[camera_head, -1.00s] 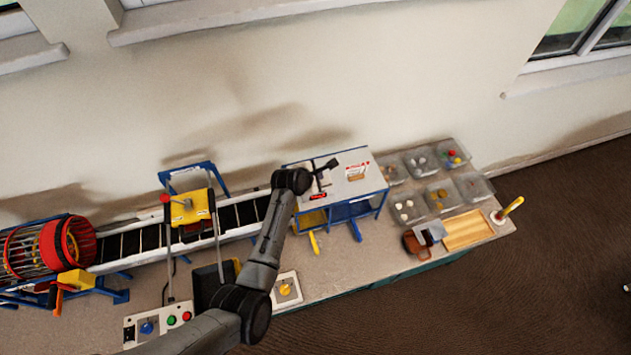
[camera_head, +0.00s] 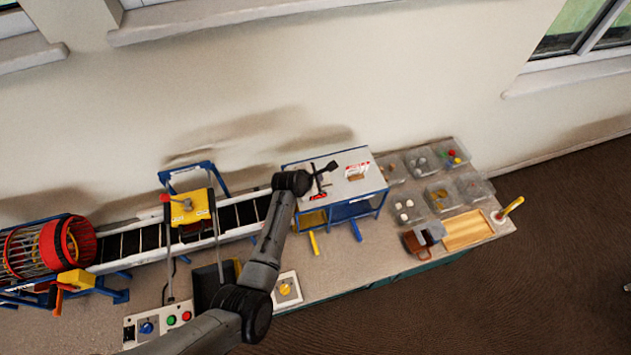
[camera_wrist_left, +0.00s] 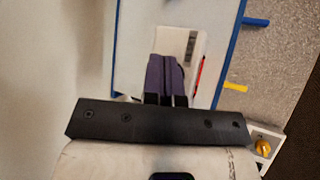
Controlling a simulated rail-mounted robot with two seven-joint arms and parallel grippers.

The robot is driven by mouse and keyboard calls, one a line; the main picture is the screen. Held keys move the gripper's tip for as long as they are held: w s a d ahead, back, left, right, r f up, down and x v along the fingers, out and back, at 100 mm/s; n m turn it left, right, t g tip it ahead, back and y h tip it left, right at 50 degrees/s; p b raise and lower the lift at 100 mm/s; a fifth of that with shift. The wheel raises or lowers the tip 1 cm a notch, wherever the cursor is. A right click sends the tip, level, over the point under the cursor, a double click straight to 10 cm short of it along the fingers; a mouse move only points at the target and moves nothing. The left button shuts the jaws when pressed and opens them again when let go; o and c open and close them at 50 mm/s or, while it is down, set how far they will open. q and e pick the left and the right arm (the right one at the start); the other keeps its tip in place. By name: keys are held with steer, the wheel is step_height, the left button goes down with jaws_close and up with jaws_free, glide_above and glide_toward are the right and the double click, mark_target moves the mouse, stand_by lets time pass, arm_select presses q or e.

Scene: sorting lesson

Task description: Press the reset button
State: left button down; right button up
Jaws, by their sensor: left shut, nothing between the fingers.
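No button legibly marked reset can be made out. A control panel (camera_head: 158,326) at the lower left carries a blue knob (camera_head: 146,327), a green button (camera_head: 171,320) and a red button (camera_head: 186,315). My left gripper (camera_head: 331,166) is over the white-topped, blue-framed box (camera_head: 349,180), beside a dark display with red figures (camera_head: 318,196). In the left wrist view my left gripper (camera_wrist_left: 165,75) is shut and empty in front of the box's white top (camera_wrist_left: 136,42). Whether it touches the top I cannot tell. My right gripper is not in view.
A conveyor (camera_head: 150,240) with a yellow unit (camera_head: 190,207) and a red wire drum (camera_head: 68,243) stands left. Clear bins (camera_head: 410,208), a wooden tray (camera_head: 466,230) and a brown mug (camera_head: 416,242) lie right. A white plate with a yellow knob (camera_head: 285,289) is near the front edge.

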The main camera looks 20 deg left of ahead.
arm_select(q)
steer(key=shift+f, duration=0.3)
stand_by(0.5)
steer(key=shift+r, duration=0.1)
steer(key=shift+r+p, duration=0.7)
steer(key=shift+p, duration=0.2)
steer(key=shift+r, duration=0.1)
step_height(320, 180, up, 5)
steer(key=p, duration=0.6)
stand_by(0.4)
